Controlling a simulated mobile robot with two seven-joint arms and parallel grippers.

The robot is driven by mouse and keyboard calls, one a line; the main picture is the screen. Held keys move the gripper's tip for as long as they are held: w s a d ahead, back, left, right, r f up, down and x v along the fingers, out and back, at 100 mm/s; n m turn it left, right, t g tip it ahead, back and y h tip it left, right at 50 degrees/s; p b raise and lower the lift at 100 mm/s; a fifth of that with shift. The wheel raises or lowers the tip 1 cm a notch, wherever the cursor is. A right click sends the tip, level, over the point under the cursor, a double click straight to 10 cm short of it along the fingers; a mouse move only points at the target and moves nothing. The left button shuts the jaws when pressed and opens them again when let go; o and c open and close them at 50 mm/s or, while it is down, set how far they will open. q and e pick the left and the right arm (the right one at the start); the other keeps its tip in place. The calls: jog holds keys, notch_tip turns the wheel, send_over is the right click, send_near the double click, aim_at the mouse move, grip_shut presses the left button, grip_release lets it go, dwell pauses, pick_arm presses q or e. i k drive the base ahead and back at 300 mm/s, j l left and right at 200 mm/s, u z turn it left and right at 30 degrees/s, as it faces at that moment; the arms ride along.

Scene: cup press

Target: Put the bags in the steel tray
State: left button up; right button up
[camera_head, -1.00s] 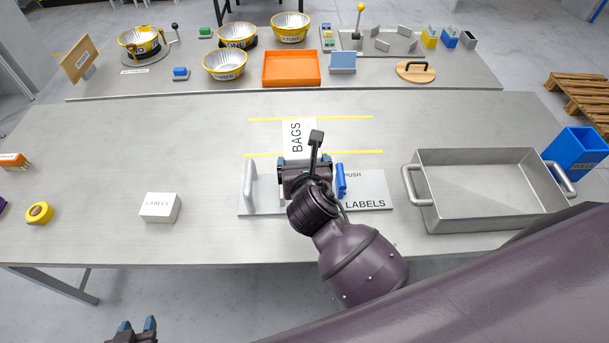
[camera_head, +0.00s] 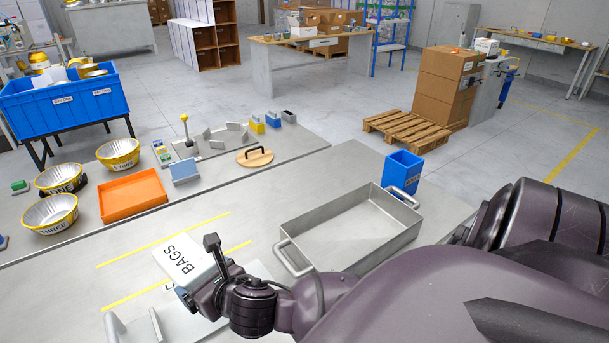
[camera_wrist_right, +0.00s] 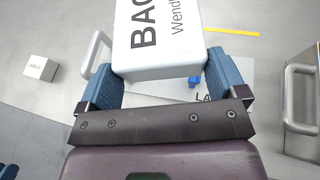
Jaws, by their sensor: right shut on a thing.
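The white box (camera_head: 183,257) marked BAGS is in my right gripper (camera_head: 184,291), at the lower left of the head view. In the right wrist view the box (camera_wrist_right: 160,50) sits between the two blue fingers, which are shut on it. I cannot tell whether it is clear of the table. The steel tray (camera_head: 378,252) stands to the right of the box and farther back, with a handle at each end. The tray looks empty. Its near end (camera_wrist_right: 300,128) shows at the right edge of the wrist view. My left gripper is not in the head view.
A metal plate with upright handles (camera_head: 142,328) is beside my gripper. A blue bin (camera_head: 402,172) stands behind the tray. An orange tray (camera_head: 132,196) and bowls are on the far table.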

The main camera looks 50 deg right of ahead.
aim_at(331, 242)
jog(key=k+l, duration=0.1)
jog(key=l, duration=0.3)
jog(key=k+l+u, duration=0.15)
jog(key=l, duration=0.7)
jog(key=k+l+u, duration=0.15)
jog(key=l, duration=0.3)
jog(key=k+l, duration=0.2)
jog(key=l, duration=0.2)
jog(key=k+l+u, duration=0.15)
jog(key=l, duration=0.25)
jog(key=k+l, duration=0.15)
jog(key=l, duration=0.2)
jog(key=k+l+u, duration=0.15)
jog(key=l, duration=0.25)
